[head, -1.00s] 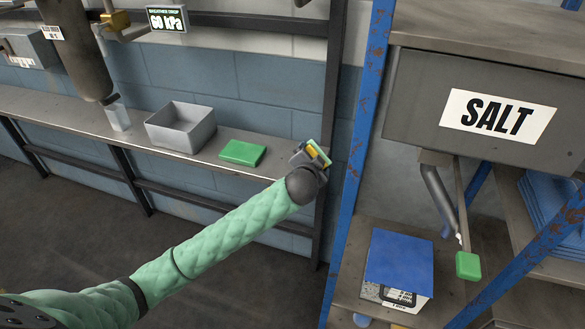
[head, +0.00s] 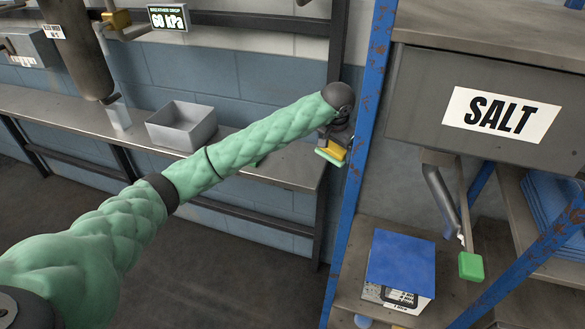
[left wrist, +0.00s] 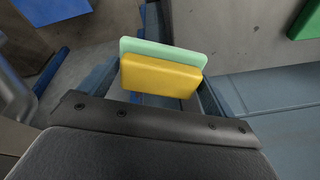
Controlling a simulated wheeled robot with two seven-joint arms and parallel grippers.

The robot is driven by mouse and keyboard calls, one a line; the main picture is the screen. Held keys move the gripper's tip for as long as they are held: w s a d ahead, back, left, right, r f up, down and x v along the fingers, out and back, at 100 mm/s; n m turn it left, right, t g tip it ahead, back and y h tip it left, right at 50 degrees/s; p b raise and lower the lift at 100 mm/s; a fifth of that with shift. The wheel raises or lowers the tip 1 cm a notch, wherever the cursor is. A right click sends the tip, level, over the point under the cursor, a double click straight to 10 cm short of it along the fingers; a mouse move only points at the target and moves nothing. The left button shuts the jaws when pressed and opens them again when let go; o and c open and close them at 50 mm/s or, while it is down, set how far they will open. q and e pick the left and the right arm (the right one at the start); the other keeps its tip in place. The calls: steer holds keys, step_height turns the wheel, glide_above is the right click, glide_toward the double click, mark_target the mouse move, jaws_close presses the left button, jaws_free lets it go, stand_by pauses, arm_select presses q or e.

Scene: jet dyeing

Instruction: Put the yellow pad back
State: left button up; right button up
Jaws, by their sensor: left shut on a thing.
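The yellow pad (head: 337,149) has a light green layer along one side. My left gripper (head: 333,146) is shut on it and holds it in the air by the right end of the wall bench, close to the blue post. In the left wrist view the yellow pad (left wrist: 160,76) sits between the fingers, with the light green layer beyond it. A green pad lies on the bench, almost wholly hidden behind my left arm in the head view; a green block (left wrist: 306,19) shows at the top right of the left wrist view. My right gripper is not in view.
A grey open bin (head: 182,126) and a clear beaker (head: 118,115) stand on the bench (head: 55,104). The rusty blue post (head: 363,130) rises right of the gripper. A SALT hopper (head: 440,110) with a green-ended lever (head: 470,266) hangs above a blue-topped box (head: 401,262).

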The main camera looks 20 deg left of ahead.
arm_select(q)
steer(key=r, duration=0.1)
steer(key=r+g, duration=0.1)
steer(key=a+r, duration=0.1)
steer(key=shift+s+r+h, duration=0.15)
steer(key=shift+s+h, duration=0.15)
steer(key=shift+s, duration=0.1)
steer(key=shift+s+a+r+g, duration=0.1)
steer(key=shift+a+r+g, duration=0.05)
steer(key=shift+g, duration=0.25)
steer(key=shift+a, duration=0.35)
steer(key=p, duration=0.5)
glide_above(293, 166)
steer(key=f, duration=0.6)
steer(key=shift+s+f, duration=0.25)
steer(key=shift+s, duration=0.05)
steer(key=shift+f, duration=0.15)
step_height(293, 166, down, 3)
steer(key=shift+f+p, duration=0.15)
steer(key=shift+p, duration=0.85)
steer(key=shift+f, duration=0.35)
steer(key=o, duration=0.6)
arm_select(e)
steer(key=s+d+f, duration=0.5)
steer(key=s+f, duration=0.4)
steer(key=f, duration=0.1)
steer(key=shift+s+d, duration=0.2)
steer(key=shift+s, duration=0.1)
